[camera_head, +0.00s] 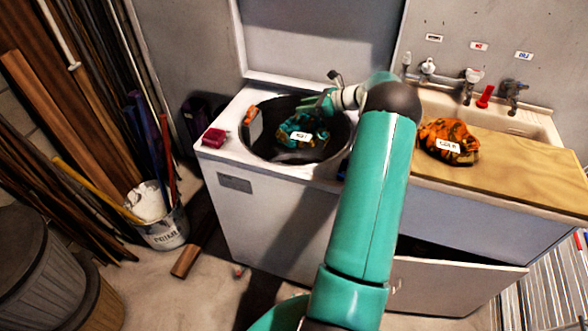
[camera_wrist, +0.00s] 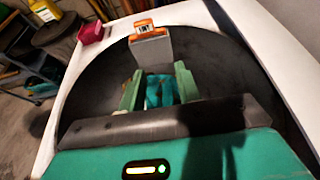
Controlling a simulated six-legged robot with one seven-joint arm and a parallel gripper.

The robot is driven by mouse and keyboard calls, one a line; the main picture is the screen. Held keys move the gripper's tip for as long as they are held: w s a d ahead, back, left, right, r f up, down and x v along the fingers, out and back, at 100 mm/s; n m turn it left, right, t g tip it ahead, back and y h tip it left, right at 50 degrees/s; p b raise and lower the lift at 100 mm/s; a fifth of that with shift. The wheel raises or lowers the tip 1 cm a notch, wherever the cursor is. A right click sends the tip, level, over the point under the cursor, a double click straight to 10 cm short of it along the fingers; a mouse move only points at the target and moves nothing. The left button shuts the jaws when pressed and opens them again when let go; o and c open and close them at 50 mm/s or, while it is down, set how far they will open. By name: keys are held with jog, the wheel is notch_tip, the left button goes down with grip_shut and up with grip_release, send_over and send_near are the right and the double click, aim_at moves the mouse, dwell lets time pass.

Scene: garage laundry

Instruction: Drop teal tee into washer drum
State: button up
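The teal tee (camera_head: 296,134) is a crumpled teal cloth with dark and orange patches and a white label. It is inside the round opening of the washer drum (camera_head: 262,140) in the head view. My gripper (camera_head: 316,108) reaches over the drum from the right, right at the tee's upper edge. In the wrist view my gripper (camera_wrist: 160,78) has its two green fingers apart, pointing into the dark drum (camera_wrist: 226,75). Teal cloth (camera_wrist: 162,92) fills the gap between them. I cannot tell whether they press on it. My gripper's body hides the lower part.
An orange patterned cloth (camera_head: 450,142) lies on the wooden counter (camera_head: 525,172) to the right. A red box (camera_head: 214,137) sits on the washer's left corner. An orange-topped grey piece (camera_head: 252,118) is at the drum's left rim. The washer lid (camera_head: 318,40) stands open.

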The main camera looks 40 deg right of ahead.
jog(key=shift+o, duration=0.5)
jog(key=v, duration=1.3)
jog(key=shift+s+d+r, duration=0.2)
jog(key=shift+s+r, duration=0.05)
